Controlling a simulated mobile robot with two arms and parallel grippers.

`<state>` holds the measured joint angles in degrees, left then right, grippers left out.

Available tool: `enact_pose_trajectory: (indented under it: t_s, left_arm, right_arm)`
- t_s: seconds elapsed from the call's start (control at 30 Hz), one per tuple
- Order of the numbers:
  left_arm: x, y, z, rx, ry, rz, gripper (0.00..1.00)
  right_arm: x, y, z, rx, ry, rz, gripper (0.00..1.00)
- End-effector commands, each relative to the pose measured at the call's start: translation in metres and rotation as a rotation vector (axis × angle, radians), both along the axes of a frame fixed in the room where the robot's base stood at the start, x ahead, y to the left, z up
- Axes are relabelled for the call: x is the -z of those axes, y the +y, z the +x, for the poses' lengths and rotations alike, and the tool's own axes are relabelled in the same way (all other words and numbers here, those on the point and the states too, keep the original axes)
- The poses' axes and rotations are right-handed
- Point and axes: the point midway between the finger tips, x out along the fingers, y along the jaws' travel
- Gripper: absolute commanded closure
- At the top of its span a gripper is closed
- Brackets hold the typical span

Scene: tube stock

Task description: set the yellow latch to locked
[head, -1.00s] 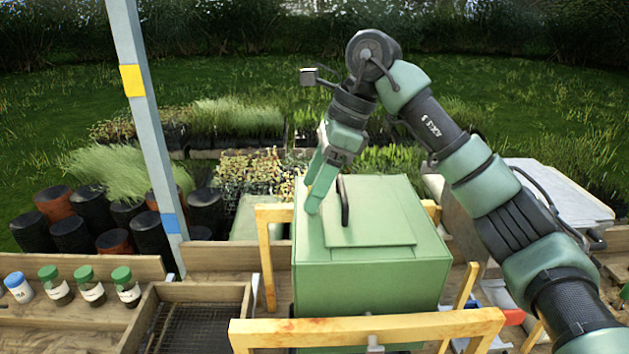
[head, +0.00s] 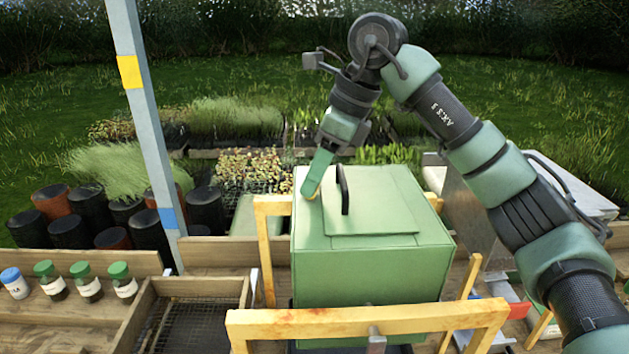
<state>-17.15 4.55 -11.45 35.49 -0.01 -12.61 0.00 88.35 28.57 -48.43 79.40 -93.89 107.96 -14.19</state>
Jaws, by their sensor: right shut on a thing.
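A green box (head: 370,265) with a raised lid panel (head: 385,205) and a dark upright handle (head: 344,190) stands in the middle of the head view. My right gripper (head: 310,192) points down at the left part of the box top, left of the handle. My left gripper is out of view.
Yellow wooden frames (head: 370,321) stand in front of and beside the box. Several small jars (head: 86,281) and a mesh-bottomed tray (head: 200,290) are on the bench at left. A grey post (head: 145,130) rises behind them. Potted plants stand beyond.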

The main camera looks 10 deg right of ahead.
Motion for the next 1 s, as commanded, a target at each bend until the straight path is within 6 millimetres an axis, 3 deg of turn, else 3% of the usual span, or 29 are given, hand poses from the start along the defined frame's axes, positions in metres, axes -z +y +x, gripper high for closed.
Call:
enact_pose_trajectory:
  t_s: [0.2, 1.0]
  left_arm:
    - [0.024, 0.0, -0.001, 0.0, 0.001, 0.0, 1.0]
    - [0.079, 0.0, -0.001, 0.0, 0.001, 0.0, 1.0]
  right_arm:
    - [0.004, -0.002, -0.002, 0.205, -0.005, -0.001, 0.99]
    - [0.002, -0.001, -0.011, 0.961, -0.003, -0.001, 0.98]
